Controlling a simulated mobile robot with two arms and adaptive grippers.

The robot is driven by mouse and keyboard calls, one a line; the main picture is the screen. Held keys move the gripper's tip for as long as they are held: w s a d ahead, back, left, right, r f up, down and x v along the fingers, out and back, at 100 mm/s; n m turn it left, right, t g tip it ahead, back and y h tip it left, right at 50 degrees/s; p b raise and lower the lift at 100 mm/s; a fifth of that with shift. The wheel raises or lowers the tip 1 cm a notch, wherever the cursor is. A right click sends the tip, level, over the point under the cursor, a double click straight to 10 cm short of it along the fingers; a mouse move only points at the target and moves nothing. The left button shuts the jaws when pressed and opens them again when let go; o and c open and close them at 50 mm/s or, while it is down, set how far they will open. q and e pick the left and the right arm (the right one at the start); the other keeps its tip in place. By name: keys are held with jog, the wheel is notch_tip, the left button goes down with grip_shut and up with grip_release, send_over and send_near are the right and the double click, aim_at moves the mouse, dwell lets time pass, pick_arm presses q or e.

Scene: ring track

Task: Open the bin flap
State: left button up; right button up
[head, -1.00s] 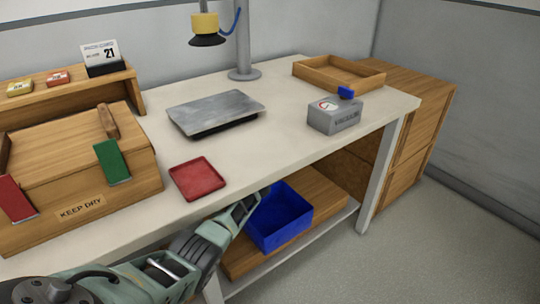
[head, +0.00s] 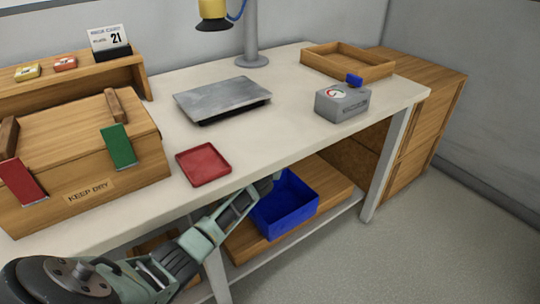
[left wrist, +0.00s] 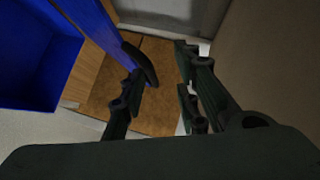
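A blue open-topped bin (head: 290,208) sits on the lower shelf under the table. I cannot make out a flap on it. My left arm reaches from the lower left, and its gripper (head: 276,178) is at the bin's far left side, partly hidden by the table edge. In the left wrist view the blue bin (left wrist: 38,62) fills the upper left. One finger overlaps the bin's blue wall; contact is unclear. My right gripper is not in view.
A wooden "KEEP DRY" box (head: 88,185) with red and green tabs, a red tray (head: 204,166), a grey plate (head: 222,97), a grey gauge box (head: 343,104) and a wooden tray (head: 347,69) stand on the table (head: 270,133). A table leg (head: 390,165) stands right of the bin.

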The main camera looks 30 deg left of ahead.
pick_arm(q)
jog(key=v, duration=0.6)
jog(key=shift+s, duration=0.1)
dwell(0.5)
